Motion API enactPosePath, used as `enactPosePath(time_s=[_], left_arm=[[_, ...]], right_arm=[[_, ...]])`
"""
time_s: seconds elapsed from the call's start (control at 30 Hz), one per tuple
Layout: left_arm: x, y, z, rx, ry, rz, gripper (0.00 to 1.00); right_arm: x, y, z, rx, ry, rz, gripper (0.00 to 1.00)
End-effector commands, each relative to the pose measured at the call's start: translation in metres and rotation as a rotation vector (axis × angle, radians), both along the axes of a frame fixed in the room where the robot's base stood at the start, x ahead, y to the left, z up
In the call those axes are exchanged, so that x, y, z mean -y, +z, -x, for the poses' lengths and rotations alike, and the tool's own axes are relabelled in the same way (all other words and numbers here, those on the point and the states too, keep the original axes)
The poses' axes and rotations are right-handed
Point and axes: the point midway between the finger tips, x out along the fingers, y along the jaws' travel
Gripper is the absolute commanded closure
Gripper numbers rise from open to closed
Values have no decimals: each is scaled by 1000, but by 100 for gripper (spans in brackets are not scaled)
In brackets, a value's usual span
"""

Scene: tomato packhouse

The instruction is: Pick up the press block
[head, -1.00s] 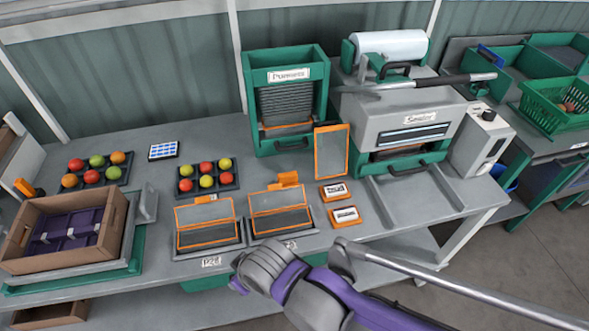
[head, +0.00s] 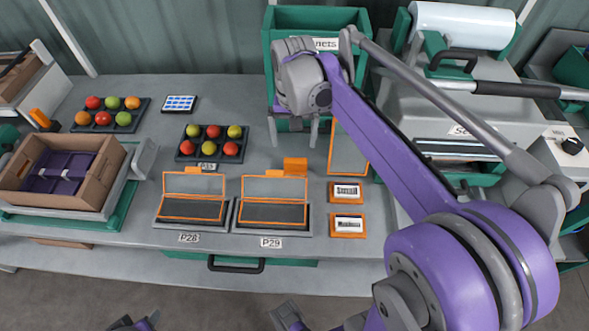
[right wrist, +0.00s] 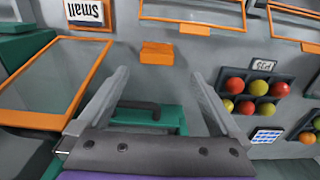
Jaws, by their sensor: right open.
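The likely press block is a small orange block (head: 295,166) on the grey bench, just behind the right-hand orange-framed tray labelled P29 (head: 271,214). In the right wrist view the block (right wrist: 157,53) lies ahead of the fingertips, roughly centred between them and apart from them. My right gripper (head: 293,138) is open and empty, its fingers pointing down in front of the green punnet dispenser and behind the block. Its two fingers (right wrist: 158,82) show spread wide in the wrist view.
Two small orange label blocks (head: 346,191) lie nearby. A dark tray of tomatoes (head: 212,153) sits to the left. The green dispenser (head: 315,18) with its drawer handle (right wrist: 140,106) is close to my right gripper.

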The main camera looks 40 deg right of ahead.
Motion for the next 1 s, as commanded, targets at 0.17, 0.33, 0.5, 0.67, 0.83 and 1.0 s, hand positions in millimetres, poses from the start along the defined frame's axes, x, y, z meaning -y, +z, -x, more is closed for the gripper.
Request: enactPosePath(time_s=[0.17, 0.33, 0.5, 0.67, 0.83, 1.0], left_arm=[[0, -4, 1, -1, 0, 0, 50], [0, -6, 1, -2, 0, 0, 50], [0, -7, 1, -2, 0, 0, 50], [0, -8, 1, -3, 0, 0, 50], [0, -10, 2, -4, 0, 0, 50], [0, -10, 2, -4, 0, 0, 50]], right_arm=[[2, -26, -1, -6, -9, -2, 0], [2, -48, -2, -5, -8, -2, 0], [2, -60, -2, -4, -7, -2, 0], [4, -85, -4, -4, -7, -2, 0], [4, -103, -3, -4, -7, -2, 0], [4, -106, -3, -4, -7, -2, 0]])
